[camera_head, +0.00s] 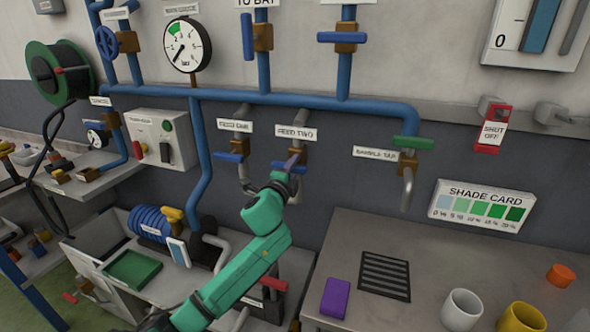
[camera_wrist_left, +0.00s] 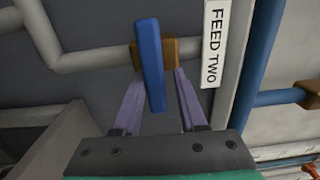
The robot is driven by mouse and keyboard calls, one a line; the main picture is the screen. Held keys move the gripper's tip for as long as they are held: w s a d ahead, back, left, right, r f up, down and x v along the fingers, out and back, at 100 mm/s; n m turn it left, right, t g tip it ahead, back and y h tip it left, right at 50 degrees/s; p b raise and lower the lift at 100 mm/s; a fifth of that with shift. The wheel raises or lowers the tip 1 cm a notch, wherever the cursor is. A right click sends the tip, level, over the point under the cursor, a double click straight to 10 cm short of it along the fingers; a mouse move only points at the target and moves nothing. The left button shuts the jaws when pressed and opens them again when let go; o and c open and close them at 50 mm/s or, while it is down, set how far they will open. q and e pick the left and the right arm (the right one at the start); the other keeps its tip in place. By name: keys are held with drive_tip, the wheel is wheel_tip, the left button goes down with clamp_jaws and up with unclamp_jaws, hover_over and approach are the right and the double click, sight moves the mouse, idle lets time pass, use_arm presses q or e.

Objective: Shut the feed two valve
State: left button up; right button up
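The feed two valve has a blue lever handle (camera_wrist_left: 150,65) on a brass body (camera_wrist_left: 171,52). Its FEED TWO label (camera_wrist_left: 214,42) is beside it in the left wrist view, and the label also shows in the head view (camera_head: 297,133). The handle lies about crosswise to its pipe, slightly tilted. My left gripper (camera_wrist_left: 160,75) is at the valve, with its two purple fingers spread on either side of the handle and gaps beside it. In the head view, my left gripper (camera_head: 294,160) partly covers the valve. My right gripper is not in view.
The feed one valve (camera_head: 230,157) is close on the left, also with a blue handle. The sample tap (camera_head: 407,152) with a green handle is on the right. A blue pipe (camera_head: 330,101) runs above. A grey bench (camera_head: 420,265) with cups stands at lower right.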

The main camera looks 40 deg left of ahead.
use_arm(q)
drive_tip(key=shift+o, duration=0.5)
drive_tip(key=shift+w+a+f, duration=0.1)
drive_tip(key=shift+a+f, duration=0.05)
drive_tip(key=shift+f, duration=0.05)
drive_tip(key=shift+s, duration=0.25)
drive_tip(key=b+v, duration=0.2)
drive_tip(key=v, duration=1.2)
drive_tip(key=shift+b, duration=0.4)
